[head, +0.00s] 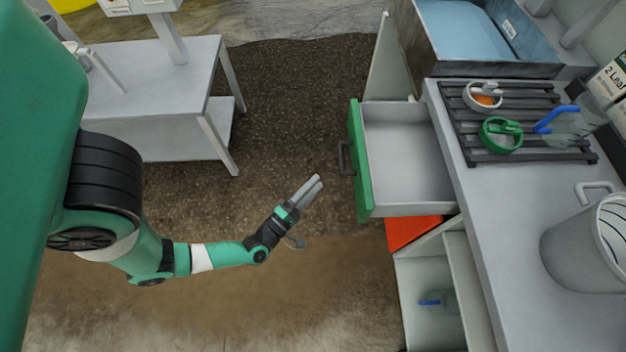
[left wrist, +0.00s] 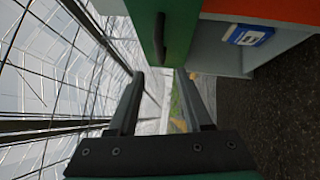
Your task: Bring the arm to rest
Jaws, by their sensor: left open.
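My left arm (head: 215,257) comes in from the left in the head view and reaches toward the cabinet. My left gripper (head: 317,182) is open and empty, in free air over the dark floor. It is a little left of the open drawer (head: 408,150), apart from its dark handle (head: 344,158). In the left wrist view the two fingers (left wrist: 160,90) stand apart with nothing between them. The green drawer front (left wrist: 183,30) shows just beyond them with its handle (left wrist: 159,38). My right gripper is in neither view.
The drawer is pulled out and looks empty. A counter (head: 500,220) holds a slatted rack (head: 475,135) with a green ring-shaped part (head: 501,135), and a grey bucket (head: 575,255). An open shelf (head: 425,325) lies below. A grey table (head: 165,85) stands at the upper left. The floor between is clear.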

